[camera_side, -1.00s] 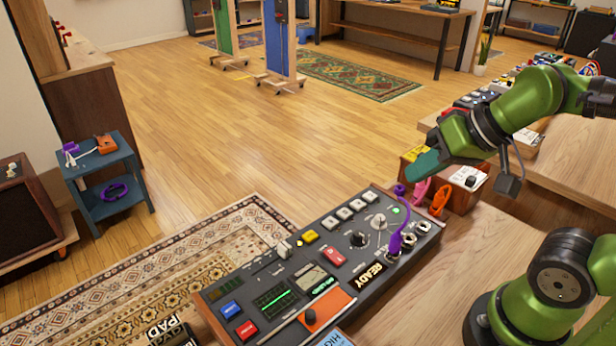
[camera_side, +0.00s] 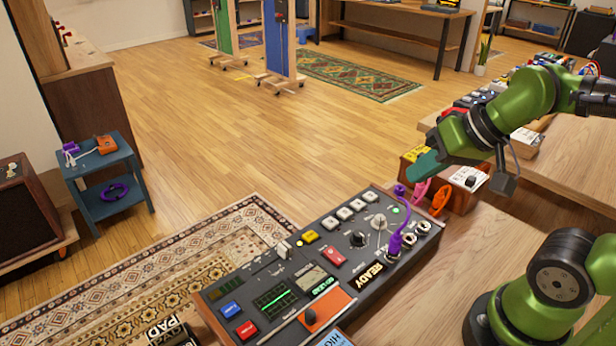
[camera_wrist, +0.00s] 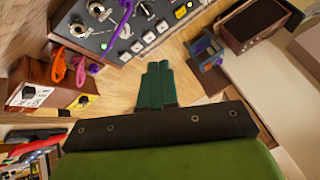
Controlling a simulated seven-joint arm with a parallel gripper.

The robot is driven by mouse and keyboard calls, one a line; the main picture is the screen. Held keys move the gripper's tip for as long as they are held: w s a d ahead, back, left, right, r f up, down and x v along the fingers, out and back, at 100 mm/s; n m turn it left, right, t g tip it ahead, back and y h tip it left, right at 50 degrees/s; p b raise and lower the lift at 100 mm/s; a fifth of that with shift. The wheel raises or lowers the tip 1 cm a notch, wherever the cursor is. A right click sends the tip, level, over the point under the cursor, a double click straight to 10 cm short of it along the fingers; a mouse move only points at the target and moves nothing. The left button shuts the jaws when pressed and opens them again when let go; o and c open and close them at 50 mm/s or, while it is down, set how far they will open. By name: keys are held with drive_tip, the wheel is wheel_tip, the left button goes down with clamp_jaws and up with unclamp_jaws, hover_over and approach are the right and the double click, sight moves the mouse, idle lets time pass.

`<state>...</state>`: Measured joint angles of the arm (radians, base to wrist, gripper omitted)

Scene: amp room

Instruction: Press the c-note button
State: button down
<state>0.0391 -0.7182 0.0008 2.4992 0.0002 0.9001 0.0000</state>
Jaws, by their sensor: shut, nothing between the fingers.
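A dark sloped console (camera_side: 415,260) stands at the lower middle of the side view. It has a row of white buttons (camera_side: 343,213), a yellow button (camera_side: 308,237), a red button (camera_side: 333,256), and a blue button (camera_side: 229,310) with another red one at the near left. No label clearly reading as c-note can be made out. My gripper (camera_side: 412,174) is shut and empty, above and beyond the console's far right end. In the wrist view, its teal fingers (camera_wrist: 158,68) are together, below the white buttons (camera_wrist: 137,47) and apart from them.
A purple cable (camera_side: 400,222) arches up from the console's right end. Beside it a wooden box (camera_side: 464,196) carries pink and orange clips (camera_side: 441,198). A wooden bench (camera_side: 575,165) with gear lies at right. The floor left of my gripper is open.

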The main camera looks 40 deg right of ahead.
drive_tip(key=w+d+f+m+g+y, duration=0.2)
drive_tip(key=w+d+f+m, duration=0.6)
drive_tip(key=w+m, duration=0.1)
drive_tip(key=m+t+y, duration=0.2)
drive_tip(key=m, duration=0.3)
hover_over(375, 197)
drive_tip(key=shift+w+r, duration=0.15)
drive_tip(key=shift+r, duration=0.05)
drive_tip(key=shift+f, duration=0.1)
drive_tip(key=shift+f, duration=4.35)
drive_tip(key=shift+f, duration=0.4)
